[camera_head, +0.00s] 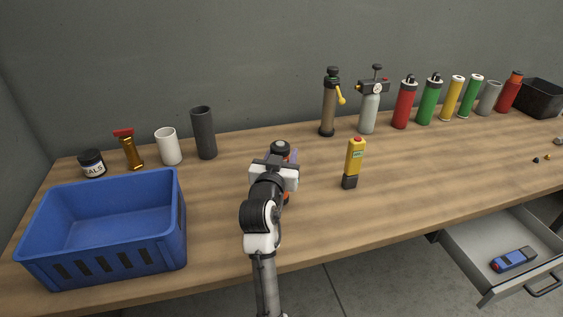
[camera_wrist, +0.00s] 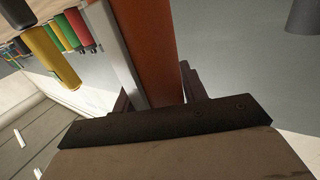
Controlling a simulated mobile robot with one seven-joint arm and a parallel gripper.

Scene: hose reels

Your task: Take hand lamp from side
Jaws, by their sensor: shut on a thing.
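The hand lamp, as I take it, is a thing with an orange body and a dark round head (camera_head: 280,147). It stands at the middle of the wooden bench, mostly hidden behind my gripper (camera_head: 274,172) in the head view. In the wrist view its orange body (camera_wrist: 156,45), with a grey strip along its left side, runs between the two dark fingers of my gripper (camera_wrist: 157,92). The fingers are shut on it from the side. I cannot tell whether its base touches the bench.
A yellow device (camera_head: 354,160) stands right of my gripper. A blue crate (camera_head: 110,255) is at the left. A white cup (camera_head: 168,147) and a dark cylinder (camera_head: 204,133) stand behind it. Several bottles line the back. An open drawer (camera_head: 480,245) juts out at the right.

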